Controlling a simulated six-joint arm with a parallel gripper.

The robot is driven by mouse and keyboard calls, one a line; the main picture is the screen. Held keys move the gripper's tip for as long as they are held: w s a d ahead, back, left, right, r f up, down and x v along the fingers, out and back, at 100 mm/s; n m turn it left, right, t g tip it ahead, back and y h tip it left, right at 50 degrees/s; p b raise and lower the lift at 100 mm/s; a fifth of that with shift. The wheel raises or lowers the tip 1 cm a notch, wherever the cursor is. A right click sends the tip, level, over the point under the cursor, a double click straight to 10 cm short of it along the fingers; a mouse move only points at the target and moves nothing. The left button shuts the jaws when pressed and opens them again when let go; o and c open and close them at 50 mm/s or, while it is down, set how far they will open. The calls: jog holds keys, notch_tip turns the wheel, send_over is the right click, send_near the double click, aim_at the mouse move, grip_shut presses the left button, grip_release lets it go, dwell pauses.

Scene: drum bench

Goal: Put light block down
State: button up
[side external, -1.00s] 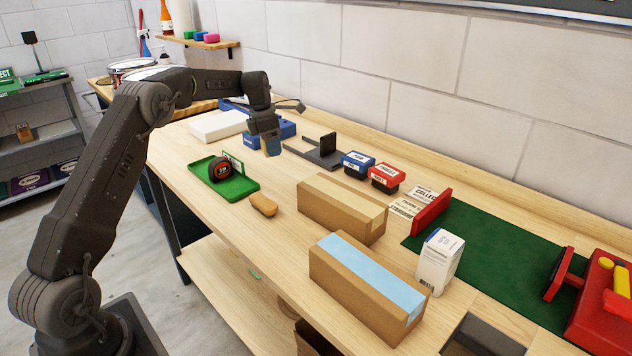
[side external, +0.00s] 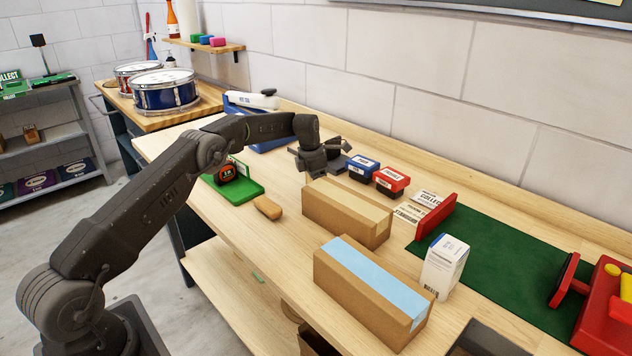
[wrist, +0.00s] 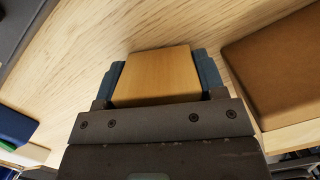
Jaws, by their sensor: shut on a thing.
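The light block (wrist: 158,75) is pale wood and shows in the wrist view between the two blue-grey fingertips. My gripper (wrist: 160,85) is shut on it, one finger at each side. In the side external view my gripper (side external: 312,168) points down low over the wooden bench (side external: 300,262), behind the light-topped cardboard box (side external: 345,215). There the block is hidden by my gripper and wrist. I cannot tell whether the block touches the bench.
Blue (side external: 363,168) and red (side external: 391,181) small boxes stand just right of my gripper. A green tray (side external: 250,191) with a tape measure (side external: 226,172) and a tan sponge-like piece (side external: 267,208) lie nearer. A blue-topped box (side external: 370,290) stands in front.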

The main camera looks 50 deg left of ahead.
jog(key=shift+f, duration=0.3)
jog(key=shift+f, duration=0.2)
jog(key=o, duration=0.9)
jog(key=shift+o, duration=0.2)
